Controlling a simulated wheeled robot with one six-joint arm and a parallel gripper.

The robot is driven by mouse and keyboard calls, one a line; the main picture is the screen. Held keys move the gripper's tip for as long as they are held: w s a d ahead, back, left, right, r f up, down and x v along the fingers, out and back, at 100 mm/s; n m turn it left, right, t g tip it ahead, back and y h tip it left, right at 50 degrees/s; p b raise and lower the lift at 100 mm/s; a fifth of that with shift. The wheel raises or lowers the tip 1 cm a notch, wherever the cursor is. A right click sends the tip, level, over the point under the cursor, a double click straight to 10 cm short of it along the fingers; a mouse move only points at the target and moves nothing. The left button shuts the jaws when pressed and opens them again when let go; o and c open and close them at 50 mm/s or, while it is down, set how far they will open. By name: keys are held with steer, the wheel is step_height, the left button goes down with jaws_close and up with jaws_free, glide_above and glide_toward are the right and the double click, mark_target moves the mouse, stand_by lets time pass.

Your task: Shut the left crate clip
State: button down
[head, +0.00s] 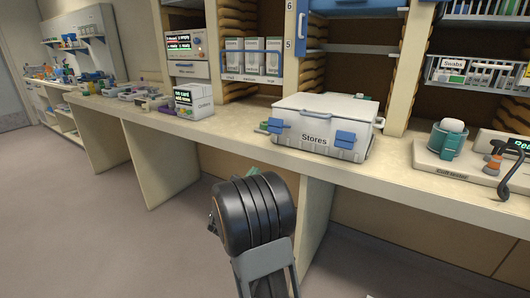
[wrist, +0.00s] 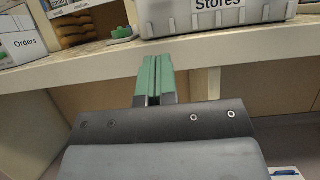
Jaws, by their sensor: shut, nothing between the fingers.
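The pale grey crate marked Stores (head: 318,118) stands on the counter with its lid down. Its left clip (head: 277,126) is blue and juts out from the front left, looking swung away from the crate wall. The blue right clip (head: 345,138) is at the front right. My gripper (wrist: 154,75) has green fingers, shut together and empty, below and in front of the counter edge, apart from the crate. In the head view my wrist hides most of the fingers.
The counter (head: 240,122) runs across, with its front edge between my gripper and the crate. An Orders box (head: 194,101) stands left, a grey device with a green holder (head: 447,140) right. Shelves rise behind the crate.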

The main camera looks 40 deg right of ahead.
mark_target(279, 126)
steer(key=a+r+x, duration=0.1)
steer(key=r+x, duration=0.1)
steer(key=x, duration=1)
steer(key=shift+s+r, duration=0.15)
steer(key=shift+r, duration=0.25)
steer(key=shift+d, duration=0.15)
